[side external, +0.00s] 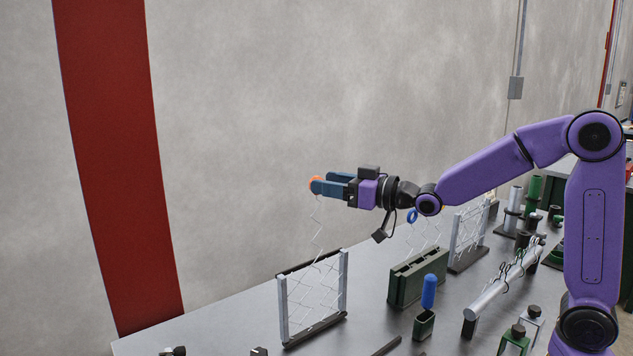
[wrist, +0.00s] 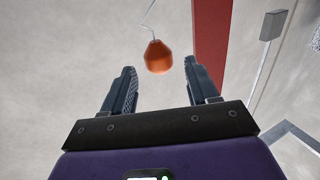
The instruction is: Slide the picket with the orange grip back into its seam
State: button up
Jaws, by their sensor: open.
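The orange grip (side external: 314,180) is at the tips of my gripper (side external: 325,185), partly hidden by a finger in the side view. A thin zigzag wire picket (side external: 317,222) hangs from it, slightly slanted, down to the top of the near mesh panel (side external: 312,292). I cannot tell whether its lower end is woven into the mesh. In the wrist view the orange grip (wrist: 158,57) shows at the mouth of the open fingers (wrist: 160,75), with visible gaps on both sides. A short bit of wire shows beyond it.
A second mesh panel (side external: 468,238) and a hooked rail (side external: 505,280) are farther right.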

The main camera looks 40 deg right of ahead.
jog(key=shift+x, duration=1.8)
grip_shut()
notch_tip(320, 180, down, 16)
jog(key=shift+c, duration=0.8)
grip_release()
jog(key=shift+f, duration=0.1)
jog(key=shift+o, duration=0.8)
jog(key=v, duration=1.2)
